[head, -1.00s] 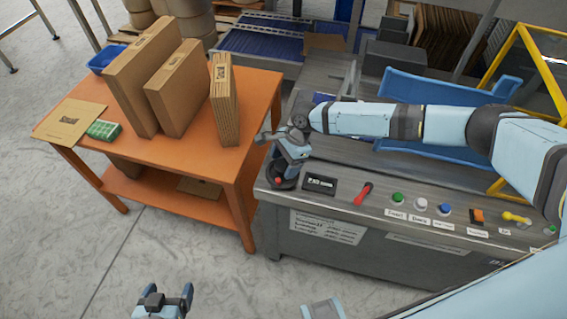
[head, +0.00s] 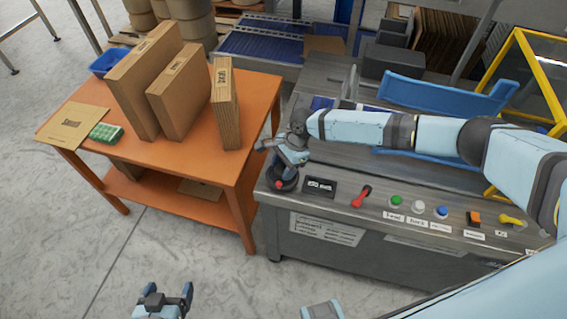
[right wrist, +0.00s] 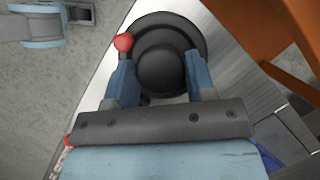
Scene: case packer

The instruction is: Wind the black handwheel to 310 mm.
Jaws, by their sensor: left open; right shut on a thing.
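The black handwheel (right wrist: 190,30) sits on the left end of the machine's front panel. In the right wrist view my right gripper (right wrist: 157,85) has its fingers on either side of the wheel's round hub, shut on it. A red knob (right wrist: 123,42) stands on the wheel's rim, beside the left finger. In the head view the handwheel (head: 284,185) is partly hidden under my right gripper (head: 290,168). A small black display (head: 320,187) beside it shows light digits, too small to read surely. My left gripper (head: 165,300) is open and empty over the floor at the bottom.
Right of the display are a red lever (head: 362,196), a green button (head: 396,201), other buttons and a yellow handle (head: 511,220). An orange table (head: 205,160) with cartons stands close left of the machine. A yellow frame (head: 535,60) rises at the right.

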